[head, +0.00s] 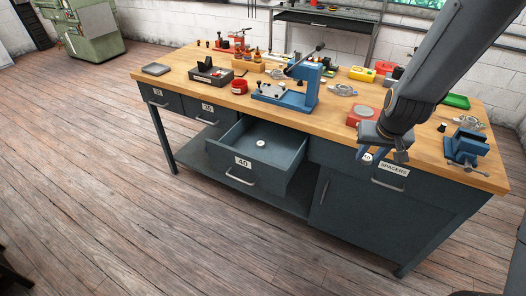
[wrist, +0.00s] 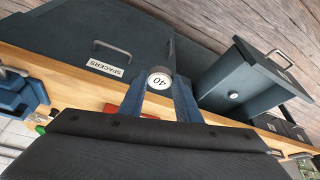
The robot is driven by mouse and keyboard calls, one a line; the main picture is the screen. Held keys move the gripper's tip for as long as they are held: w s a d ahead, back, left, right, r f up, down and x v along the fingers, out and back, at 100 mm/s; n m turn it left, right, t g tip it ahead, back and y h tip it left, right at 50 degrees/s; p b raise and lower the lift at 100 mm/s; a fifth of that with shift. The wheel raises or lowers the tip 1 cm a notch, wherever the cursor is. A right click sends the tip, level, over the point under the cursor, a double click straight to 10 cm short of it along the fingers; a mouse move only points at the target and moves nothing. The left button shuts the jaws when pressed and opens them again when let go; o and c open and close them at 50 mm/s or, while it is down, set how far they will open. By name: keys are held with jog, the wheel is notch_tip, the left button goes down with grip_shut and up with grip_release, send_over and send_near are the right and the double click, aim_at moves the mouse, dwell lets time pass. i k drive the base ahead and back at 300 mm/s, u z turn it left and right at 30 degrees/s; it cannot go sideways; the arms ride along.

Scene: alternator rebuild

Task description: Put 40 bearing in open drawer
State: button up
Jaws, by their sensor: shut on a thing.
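My gripper (head: 382,157) is shut on the 40 bearing (wrist: 159,80), a small round part with a white face marked "40". The bearing sits between the two blue-grey fingertips (wrist: 160,88). My gripper hangs by the bench's front edge, at the closed SPACERS drawer. The open drawer (head: 290,172), labelled 40, is pulled out to the left of my gripper in the head view. A small round part with a pale centre (head: 260,143) lies on its floor. In the wrist view the open drawer (wrist: 225,85) is at the right.
The closed SPACERS drawer (head: 391,182) has a bar handle. Two more labelled drawers (head: 205,112) are at the left. A blue press (head: 300,90), a red box (head: 362,115) and a blue vise (head: 465,148) stand on the wooden bench top (head: 210,91). Floor in front is clear.

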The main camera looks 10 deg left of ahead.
aim_at(266, 141)
jog(key=u, duration=0.4)
jog(key=k, duration=0.5)
jog(key=u, duration=0.55)
jog(key=i, duration=1)
jog(key=z, duration=0.85)
